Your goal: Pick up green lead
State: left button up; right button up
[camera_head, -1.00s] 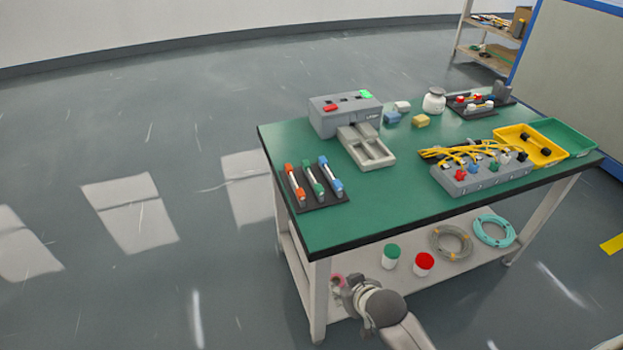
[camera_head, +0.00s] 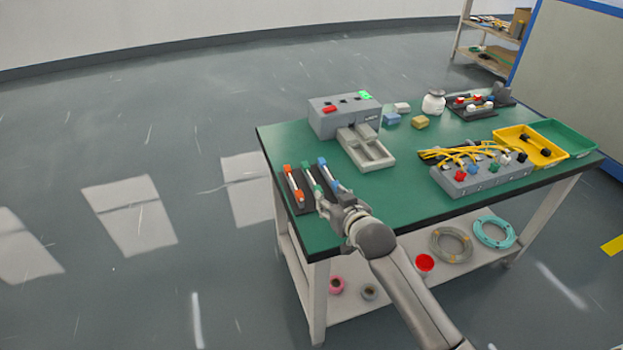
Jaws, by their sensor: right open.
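The green lead (camera_head: 309,176) lies in the middle of a dark holder (camera_head: 303,203) at the left front of the green table. An orange lead (camera_head: 293,183) lies to its left and a blue lead (camera_head: 328,173) to its right. My right gripper (camera_head: 325,201) is open over the holder's near right part, close to the lower ends of the green and blue leads. It hides those ends. Whether it touches a lead cannot be told. My left gripper is not in view.
A grey box (camera_head: 343,116) with a grey tray (camera_head: 367,150) stands behind the holder. A grey block with yellow cables (camera_head: 480,178) and a yellow bin (camera_head: 530,147) are at the right. The table's front middle (camera_head: 400,205) is clear.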

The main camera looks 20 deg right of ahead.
aim_at(318, 189)
jog(key=shift+a+x, duration=0.15)
jog(key=shift+x, duration=2)
jog(key=shift+a+x, duration=0.15)
jog(key=shift+x, duration=1.95)
grip_shut()
